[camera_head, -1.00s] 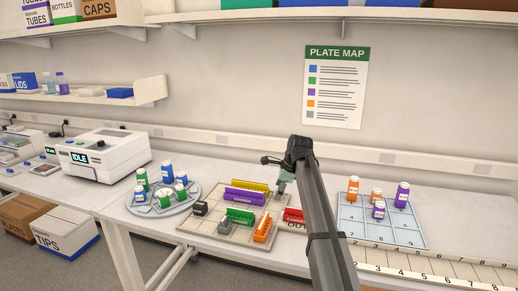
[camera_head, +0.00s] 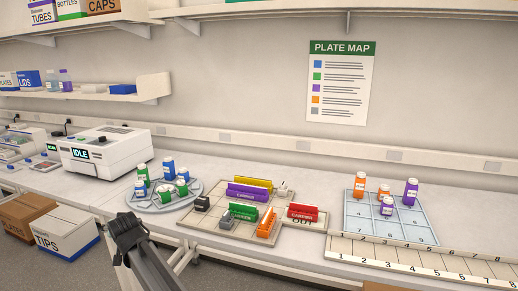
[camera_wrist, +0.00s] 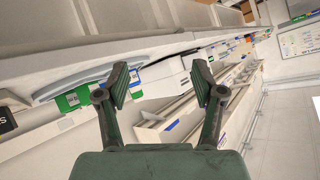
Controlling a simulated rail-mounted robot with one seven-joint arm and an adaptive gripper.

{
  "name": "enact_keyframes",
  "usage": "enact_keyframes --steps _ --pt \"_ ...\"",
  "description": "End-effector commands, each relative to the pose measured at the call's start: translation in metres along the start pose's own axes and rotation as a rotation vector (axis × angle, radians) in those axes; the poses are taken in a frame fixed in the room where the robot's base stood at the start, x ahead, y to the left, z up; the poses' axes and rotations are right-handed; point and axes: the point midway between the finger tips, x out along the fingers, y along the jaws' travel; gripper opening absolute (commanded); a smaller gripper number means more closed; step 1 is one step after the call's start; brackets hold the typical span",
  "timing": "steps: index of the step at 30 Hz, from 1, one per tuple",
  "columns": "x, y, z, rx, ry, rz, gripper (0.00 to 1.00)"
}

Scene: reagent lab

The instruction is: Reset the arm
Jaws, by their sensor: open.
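My arm (camera_head: 150,262) rises from the bottom edge in the head view, in front of the bench near the round tray. Its gripper end is not clear there. In the wrist view my gripper (camera_wrist: 160,85) is open, its two dark green fingers apart with nothing between them. The wrist camera looks sideways along the room, past the bench edge.
The round tray (camera_head: 158,209) holds several blue and green bottles. A board (camera_head: 190,224) carries coloured carriers. A red carrier (camera_head: 303,213) stands at its right. A blue numbered grid (camera_head: 400,236) holds orange and purple bottles. A white machine (camera_head: 115,155) reads IDLE.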

Motion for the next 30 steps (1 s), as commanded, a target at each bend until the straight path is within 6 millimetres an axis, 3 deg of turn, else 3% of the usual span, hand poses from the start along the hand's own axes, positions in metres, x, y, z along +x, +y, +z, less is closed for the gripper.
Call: enact_keyframes --steps 3,6,11,17,20,25,30 --pt "0.001 -0.038 0.033 -0.155 0.019 -0.049 0.68" --pt "0.002 -0.057 0.061 -0.279 0.029 -0.075 0.68" --pt "0.011 -0.046 0.106 -0.414 0.005 -0.071 0.68" --pt "0.024 0.01 0.15 -0.463 -0.073 -0.019 0.68" --pt "0.028 0.05 0.173 -0.462 -0.126 0.018 0.68" --pt "0.027 0.142 0.224 -0.427 -0.257 0.105 0.68" --pt "0.009 0.243 0.286 -0.36 -0.412 0.201 0.68"
